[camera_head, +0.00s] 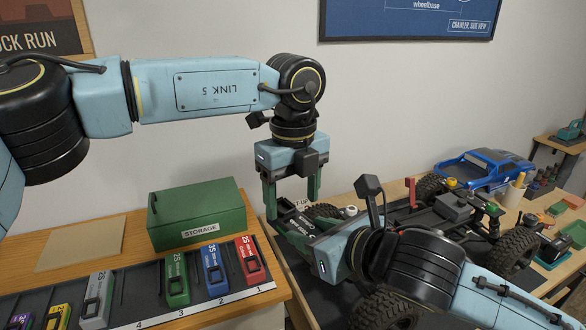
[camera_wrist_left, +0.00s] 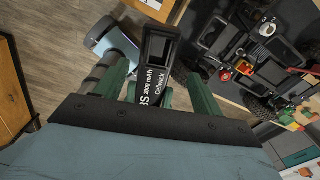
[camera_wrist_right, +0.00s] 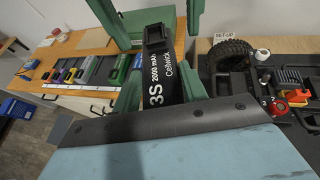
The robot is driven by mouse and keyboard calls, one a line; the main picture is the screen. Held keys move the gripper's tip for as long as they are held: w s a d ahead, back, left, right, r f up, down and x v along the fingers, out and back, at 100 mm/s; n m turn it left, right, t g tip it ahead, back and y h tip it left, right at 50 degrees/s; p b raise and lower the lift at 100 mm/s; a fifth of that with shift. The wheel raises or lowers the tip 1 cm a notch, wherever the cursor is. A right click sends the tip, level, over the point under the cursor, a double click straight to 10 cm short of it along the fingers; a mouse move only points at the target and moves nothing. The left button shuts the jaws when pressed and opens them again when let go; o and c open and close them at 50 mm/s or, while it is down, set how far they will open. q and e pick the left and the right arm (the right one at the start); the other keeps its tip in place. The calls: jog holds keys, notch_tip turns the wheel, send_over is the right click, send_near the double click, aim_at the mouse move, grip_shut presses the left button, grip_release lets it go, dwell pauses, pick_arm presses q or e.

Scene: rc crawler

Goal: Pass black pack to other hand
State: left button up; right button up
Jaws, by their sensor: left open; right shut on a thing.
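The black pack, labelled 3S 2000 mAh Cellwick, shows in the left wrist view (camera_wrist_left: 154,82) and in the right wrist view (camera_wrist_right: 162,68). My right gripper (camera_head: 292,226) is shut on it and holds it up by the side of the bench. My left gripper (camera_head: 293,200) is open, pointing down just above the right gripper. In the left wrist view the pack appears between its green fingers, with a gap at the right finger. In the head view the pack is mostly hidden by the grippers.
A storage table on the left bears a green STORAGE box (camera_head: 198,214) and a black rack with red (camera_head: 250,260), blue (camera_head: 215,268), green (camera_head: 177,278) and other packs. The crawler chassis (camera_head: 440,222) stands on the right bench, close to my right arm. A blue truck body (camera_head: 484,170) lies behind it.

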pick_arm(q)
jog(key=shift+f, duration=1.05)
jog(key=c, duration=1.1)
pick_arm(e)
jog(key=shift+a, duration=0.1)
pick_arm(q)
jog(key=shift+c, duration=0.9)
pick_arm(e)
jog(key=o, duration=1)
jog(key=shift+s, duration=0.1)
jog(key=shift+o, duration=1.4)
